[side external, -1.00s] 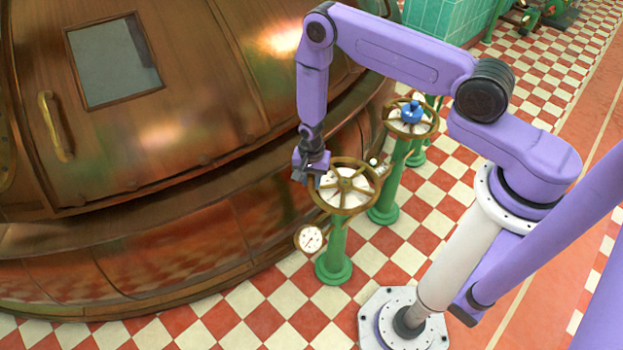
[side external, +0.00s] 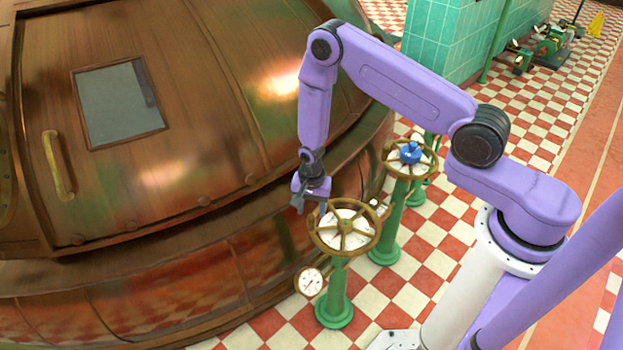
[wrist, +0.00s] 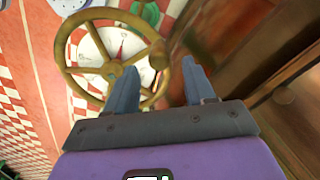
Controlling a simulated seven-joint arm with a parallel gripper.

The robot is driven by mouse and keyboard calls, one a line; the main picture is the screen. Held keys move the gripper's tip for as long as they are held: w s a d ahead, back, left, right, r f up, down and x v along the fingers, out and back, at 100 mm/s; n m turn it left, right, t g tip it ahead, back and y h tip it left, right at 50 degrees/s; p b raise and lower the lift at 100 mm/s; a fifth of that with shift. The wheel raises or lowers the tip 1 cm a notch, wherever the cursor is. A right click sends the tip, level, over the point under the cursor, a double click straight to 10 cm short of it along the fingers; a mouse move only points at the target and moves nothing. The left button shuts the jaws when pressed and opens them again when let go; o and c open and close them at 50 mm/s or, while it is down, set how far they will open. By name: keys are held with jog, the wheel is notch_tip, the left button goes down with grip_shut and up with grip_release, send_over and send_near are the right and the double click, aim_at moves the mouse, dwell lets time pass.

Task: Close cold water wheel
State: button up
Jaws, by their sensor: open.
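The near brass handwheel (side external: 344,228) stands on a green pedestal with a white dial under its spokes. A second brass handwheel with a blue hub (side external: 410,155) stands behind it to the right. Which wheel is cold water I cannot read. My gripper (side external: 309,207) is open and empty, just above the left rim of the near wheel. In the wrist view my two fingers (wrist: 160,72) point toward a spoked wheel (wrist: 112,68), with its right rim showing between them. The left finger overlaps the rim in the picture; contact cannot be told.
The big copper kettle (side external: 180,180) fills the left side, close beside my gripper. A round white gauge (side external: 310,282) sits low by the near pedestal. A small pale knob (side external: 375,203) is right of the near wheel. Checkered floor (side external: 390,290) is open to the right.

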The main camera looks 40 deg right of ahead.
notch_tip(320, 180, up, 12)
jog(key=shift+f, duration=0.2)
dwell(0.5)
jog(key=s+a+r+n, duration=0.4)
jog(key=s+r+n, duration=0.75)
jog(key=r, duration=0.25)
jog(key=s+d+r+n, duration=0.2)
jog(key=s+r+n, duration=0.2)
jog(key=s+n, duration=0.2)
jog(key=s+d+r+n, duration=0.3)
jog(key=s+n, duration=0.3)
jog(key=s, duration=0.5)
jog(key=shift+d+r, duration=0.35)
jog(key=shift+r, duration=0.25)
jog(key=shift+n, duration=0.25)
